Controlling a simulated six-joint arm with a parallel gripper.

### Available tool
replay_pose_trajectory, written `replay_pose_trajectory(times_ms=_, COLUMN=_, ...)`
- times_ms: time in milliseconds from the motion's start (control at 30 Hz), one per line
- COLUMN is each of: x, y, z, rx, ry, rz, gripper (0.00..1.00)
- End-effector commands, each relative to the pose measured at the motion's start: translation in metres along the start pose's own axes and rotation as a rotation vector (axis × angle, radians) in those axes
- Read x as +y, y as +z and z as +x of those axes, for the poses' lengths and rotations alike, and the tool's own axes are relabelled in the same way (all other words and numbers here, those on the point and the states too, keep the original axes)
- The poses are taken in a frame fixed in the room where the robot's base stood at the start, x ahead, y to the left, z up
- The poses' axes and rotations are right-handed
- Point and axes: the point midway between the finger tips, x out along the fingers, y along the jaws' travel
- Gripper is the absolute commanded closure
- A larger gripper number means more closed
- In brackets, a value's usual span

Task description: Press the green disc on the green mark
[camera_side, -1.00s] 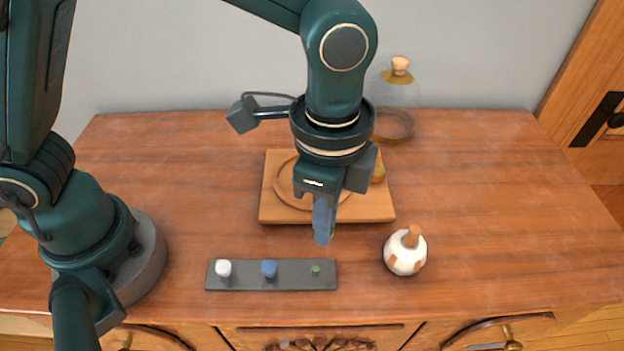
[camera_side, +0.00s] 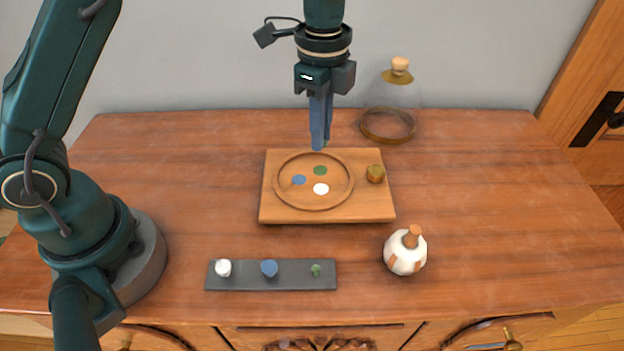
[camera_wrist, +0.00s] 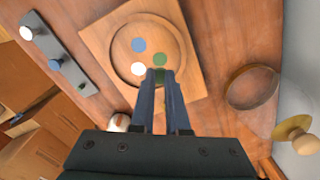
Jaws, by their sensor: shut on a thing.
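My gripper (camera_side: 319,146) points down above the back edge of the wooden board. Its fingers are shut on the green disc, mostly hidden between them; a bit of green shows at the fingertips in the side view, and a dark green part of the green disc (camera_wrist: 159,76) shows in the wrist view. The green mark (camera_side: 320,171) is a flat green spot in the board's round recess, below and in front of the fingertips and apart from them. A blue mark (camera_side: 299,180) and a white mark (camera_side: 321,188) lie beside it.
The wooden board (camera_side: 270,212) has an olive-brown knob (camera_side: 376,173) at right. A dark strip (camera_side: 292,283) in front carries a white piece (camera_side: 223,268), a blue piece (camera_side: 269,268) and a small green post (camera_side: 316,270). A white-and-orange pot (camera_side: 405,252) and corked glass vessel (camera_side: 398,95) stand right.

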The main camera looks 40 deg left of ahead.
Motion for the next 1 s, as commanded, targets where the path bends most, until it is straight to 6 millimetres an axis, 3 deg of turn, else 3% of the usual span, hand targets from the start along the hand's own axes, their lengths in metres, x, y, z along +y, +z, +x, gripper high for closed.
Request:
replay_pose_trajectory(times_ms=600, x=0.000, y=0.000, z=0.045, rx=0.000, ry=0.001, rz=0.000, gripper=1.00)
replay_pose_trajectory(times_ms=1000, x=0.000, y=0.000, z=0.048, rx=0.000, ry=0.000, rz=0.000, gripper=1.00)
